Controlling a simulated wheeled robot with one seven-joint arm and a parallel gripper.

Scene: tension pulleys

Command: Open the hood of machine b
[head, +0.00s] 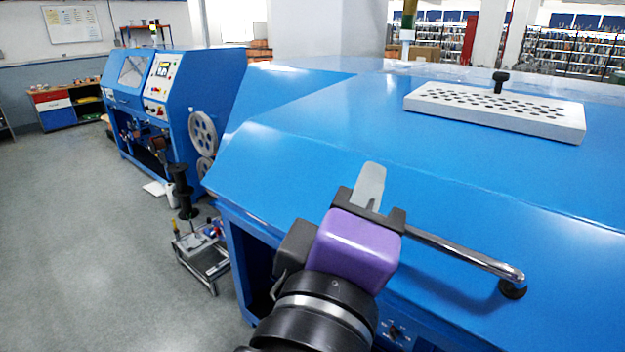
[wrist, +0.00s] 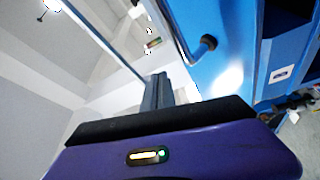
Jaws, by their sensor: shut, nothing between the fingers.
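The blue hood (head: 330,120) of the near machine lies as a broad sloping panel, and it looks closed. A chrome handle (head: 465,256) with a black foot runs along its front face. My gripper (head: 369,184) is shut and empty, in front of the handle's left part, which it hides. I cannot tell whether it touches the handle. In the wrist view my gripper's fingers (wrist: 158,92) are together, and the handle (wrist: 188,50) shows beyond them on the blue hood (wrist: 222,35). No label naming machine b is readable.
A white perforated block (head: 500,112) lies on top of the hood. Another blue machine (head: 170,100) with a control panel stands at the back left. A small metal stand (head: 205,255) is on the floor left of the near machine. The grey floor (head: 90,230) at left is clear.

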